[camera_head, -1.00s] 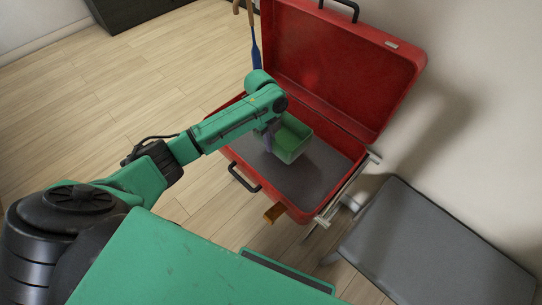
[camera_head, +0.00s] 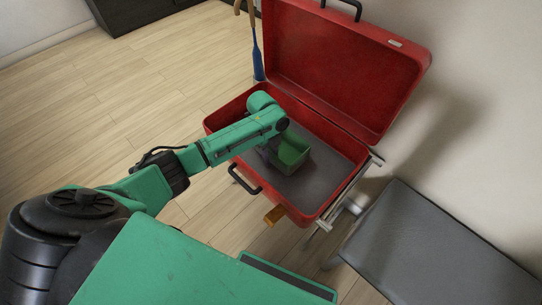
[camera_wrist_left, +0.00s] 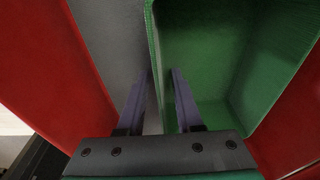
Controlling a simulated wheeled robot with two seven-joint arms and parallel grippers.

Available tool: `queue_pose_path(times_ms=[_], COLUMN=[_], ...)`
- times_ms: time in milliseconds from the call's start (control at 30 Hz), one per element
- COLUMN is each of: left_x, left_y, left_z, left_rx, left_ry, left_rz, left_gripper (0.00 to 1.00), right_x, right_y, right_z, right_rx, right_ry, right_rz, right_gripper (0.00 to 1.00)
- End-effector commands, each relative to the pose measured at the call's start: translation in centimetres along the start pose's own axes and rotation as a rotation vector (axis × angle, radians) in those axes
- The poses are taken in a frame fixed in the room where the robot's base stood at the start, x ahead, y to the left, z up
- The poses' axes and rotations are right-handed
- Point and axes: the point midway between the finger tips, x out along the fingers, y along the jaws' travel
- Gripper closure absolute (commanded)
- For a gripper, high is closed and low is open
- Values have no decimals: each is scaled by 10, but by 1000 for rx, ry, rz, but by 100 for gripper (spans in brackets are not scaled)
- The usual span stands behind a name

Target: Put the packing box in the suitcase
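The packing box is a green open-topped box (camera_head: 294,151), inside the red suitcase (camera_head: 335,70) and apparently resting upright on its grey floor. The suitcase lid is open. My left gripper (camera_head: 272,142) reaches down to the box's left side in the head view, partly hidden by its own arm. In the left wrist view, its two fingers (camera_wrist_left: 160,75) straddle one wall of the box (camera_wrist_left: 215,60), one inside and one outside. Gaps show between fingers and wall, so it looks open. Contact under the box is hidden. My right gripper is not in view.
A grey-topped bench (camera_head: 430,250) stands right of the suitcase, beside the wall. A dark cabinet (camera_head: 140,12) is at the top left. A blue-ended stick (camera_head: 257,60) stands behind the suitcase. Wooden floor is clear on the left.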

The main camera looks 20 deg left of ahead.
Motion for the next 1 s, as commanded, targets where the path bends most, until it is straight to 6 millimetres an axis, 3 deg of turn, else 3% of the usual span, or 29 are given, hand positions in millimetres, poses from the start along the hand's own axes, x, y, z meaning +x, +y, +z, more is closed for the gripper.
queue_pose_path(times_ms=[167,300,500,600,733,1000], left_x=[-10,-42,-96,-114,-123,-123], left_y=[0,-1,0,-1,0,0], left_z=[0,0,0,0,-1,0], left_rx=[-1,1,1,1,0,0], left_ry=[-1,-1,-1,0,0,0], left_rz=[-1,-3,-2,-2,1,1], left_gripper=[65,65,65,65,65,65], right_x=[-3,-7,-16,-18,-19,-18], right_y=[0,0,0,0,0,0], right_z=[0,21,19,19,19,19], right_rx=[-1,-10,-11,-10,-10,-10], right_ry=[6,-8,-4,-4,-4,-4], right_rz=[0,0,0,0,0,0], right_gripper=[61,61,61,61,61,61])
